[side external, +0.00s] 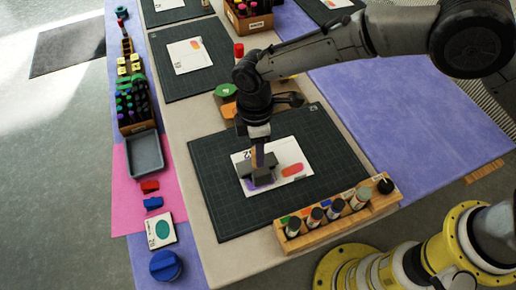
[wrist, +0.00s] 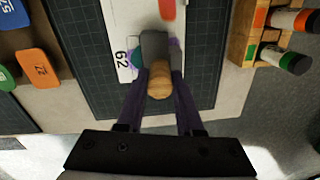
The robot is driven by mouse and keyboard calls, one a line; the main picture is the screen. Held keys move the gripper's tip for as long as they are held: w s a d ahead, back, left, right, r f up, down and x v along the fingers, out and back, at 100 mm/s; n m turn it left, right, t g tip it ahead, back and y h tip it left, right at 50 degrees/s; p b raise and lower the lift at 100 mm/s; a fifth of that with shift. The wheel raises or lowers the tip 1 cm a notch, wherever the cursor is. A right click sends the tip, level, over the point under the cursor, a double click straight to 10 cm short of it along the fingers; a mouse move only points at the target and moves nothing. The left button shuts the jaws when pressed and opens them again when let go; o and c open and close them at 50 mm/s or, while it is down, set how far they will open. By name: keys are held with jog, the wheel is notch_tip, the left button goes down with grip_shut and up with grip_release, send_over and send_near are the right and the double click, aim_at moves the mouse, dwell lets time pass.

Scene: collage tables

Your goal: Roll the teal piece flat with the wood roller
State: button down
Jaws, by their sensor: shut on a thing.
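My gripper (side external: 259,142) is shut on the wooden handle of the wood roller (wrist: 159,82); its fingers (wrist: 160,78) sit on either side of the handle. The grey roller head (side external: 264,172) is down over the white card (side external: 300,149), and I cannot tell whether it presses on anything. A bit of the teal piece (wrist: 138,57) shows at the left of the head in the wrist view; the rest is hidden. Purple shows around the head (side external: 250,186). A red-orange piece (side external: 292,170) lies on the card to the right.
The card lies on a dark cutting mat (side external: 230,215). A wooden rack of capped bottles (side external: 335,215) stands at the mat's front edge. Green and orange pieces (side external: 227,90) lie behind the mat. A grey tray (side external: 145,154) and small blocks are at the left.

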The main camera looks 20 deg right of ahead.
jog(key=shift+w+f, duration=0.1)
jog(key=shift+w+d, duration=0.1)
jog(key=shift+w, duration=0.75)
jog(key=shift+s, duration=2.7)
jog(key=shift+w, duration=1.8)
jog(key=shift+r, duration=0.2)
